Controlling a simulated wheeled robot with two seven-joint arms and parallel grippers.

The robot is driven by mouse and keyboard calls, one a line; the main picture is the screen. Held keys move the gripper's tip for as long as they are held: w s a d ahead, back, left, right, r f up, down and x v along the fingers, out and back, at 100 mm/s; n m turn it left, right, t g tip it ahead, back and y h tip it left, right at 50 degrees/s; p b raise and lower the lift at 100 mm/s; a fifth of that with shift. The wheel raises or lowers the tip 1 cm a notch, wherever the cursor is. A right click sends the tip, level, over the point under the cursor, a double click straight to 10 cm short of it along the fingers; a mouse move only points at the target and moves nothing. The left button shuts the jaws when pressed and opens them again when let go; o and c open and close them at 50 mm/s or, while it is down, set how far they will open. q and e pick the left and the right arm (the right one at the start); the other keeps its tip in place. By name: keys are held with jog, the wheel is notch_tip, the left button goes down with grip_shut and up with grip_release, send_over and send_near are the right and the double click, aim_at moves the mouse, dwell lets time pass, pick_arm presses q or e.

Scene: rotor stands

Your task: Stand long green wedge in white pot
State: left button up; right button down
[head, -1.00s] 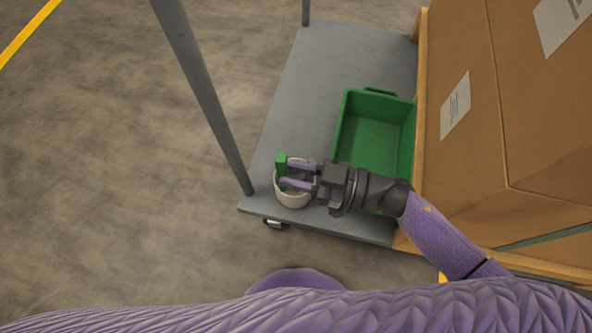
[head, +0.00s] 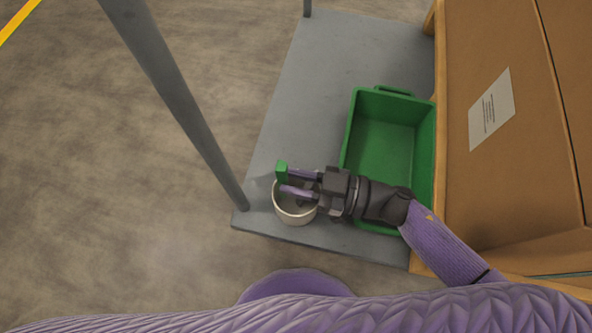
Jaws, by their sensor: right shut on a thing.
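The green wedge (head: 281,172) is at the tips of my right gripper (head: 284,182), which is shut on it. The wedge shows as a short upright green piece at the upper left rim of the white pot (head: 295,217). The pot stands on the grey cart deck near its front left corner. My right gripper reaches in from the right over the pot. The fingers hide part of the pot's opening, and I cannot tell how far the wedge's lower end reaches into it. My left gripper is not in view.
A green bin (head: 385,140), empty where it shows, stands on the grey cart deck (head: 305,85) right of the pot. A grey post (head: 180,100) rises at the deck's left edge. A large cardboard box (head: 500,190) stands at the right. The deck behind the pot is clear.

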aim_at(287, 172)
jog(key=shift+f+b, duration=1.9)
jog(key=shift+f, duration=1.05)
jog(key=shift+c, duration=2.1)
grip_release()
notch_tip(287, 172, up, 10)
jog(key=p, duration=0.8)
jog(key=shift+r, duration=0.1)
